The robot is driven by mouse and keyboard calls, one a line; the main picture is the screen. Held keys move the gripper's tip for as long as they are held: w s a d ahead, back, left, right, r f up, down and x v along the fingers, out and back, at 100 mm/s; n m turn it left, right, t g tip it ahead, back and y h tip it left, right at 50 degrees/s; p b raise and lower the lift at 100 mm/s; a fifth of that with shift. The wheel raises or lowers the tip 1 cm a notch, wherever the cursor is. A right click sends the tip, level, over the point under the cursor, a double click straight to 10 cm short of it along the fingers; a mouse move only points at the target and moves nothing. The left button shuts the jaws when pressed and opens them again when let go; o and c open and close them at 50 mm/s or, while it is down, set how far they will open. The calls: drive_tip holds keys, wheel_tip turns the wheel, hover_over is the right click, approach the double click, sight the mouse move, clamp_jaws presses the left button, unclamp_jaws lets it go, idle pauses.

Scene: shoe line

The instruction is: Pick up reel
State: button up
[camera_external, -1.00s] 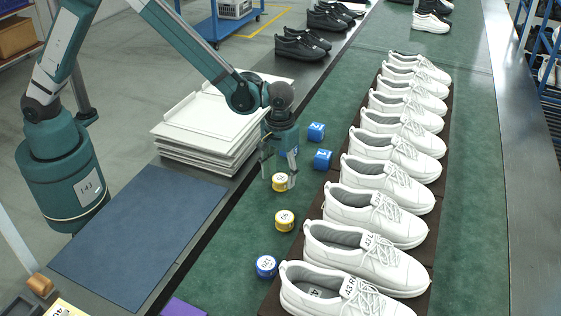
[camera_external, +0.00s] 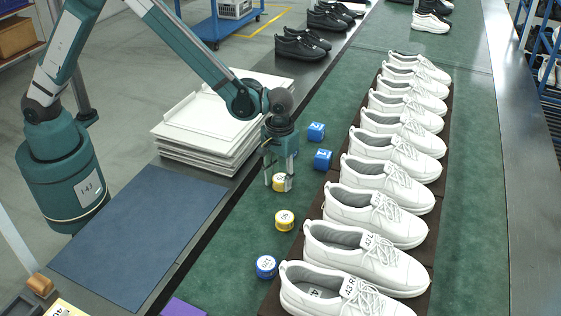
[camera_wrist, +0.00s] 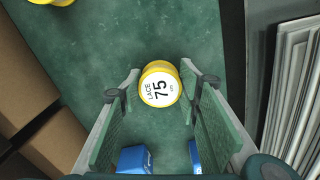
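A yellow reel (camera_external: 281,183) with a white top lies on the green mat. In the wrist view its round label on the yellow reel (camera_wrist: 160,87) reads "LACE 75". My gripper (camera_external: 279,185) points down over it, one finger on each side. In the wrist view my gripper (camera_wrist: 160,72) is open, with the reel between the fingertips; the gaps look small, and I cannot tell whether either finger touches it. A second yellow reel (camera_external: 284,220) and a blue reel (camera_external: 266,266) lie nearer the front.
A row of white shoes (camera_external: 376,212) runs along the right. A stack of white trays (camera_external: 205,140) stands left of the mat, and a dark blue pad (camera_external: 135,240) lies nearer.

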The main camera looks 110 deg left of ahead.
sight(279, 178)
drive_tip(key=shift+r, duration=0.1)
drive_tip(key=shift+c, duration=0.5)
wheel_tip(279, 178, up, 10)
drive_tip(key=shift+f+p, duration=0.1)
drive_tip(key=shift+p, duration=0.85)
drive_tip(key=s+d+n, duration=0.1)
drive_tip(key=s+d, duration=0.5)
drive_tip(key=d, duration=0.6)
drive_tip(key=shift+f+b, duration=0.65)
drive_tip(key=shift+f, duration=2.35)
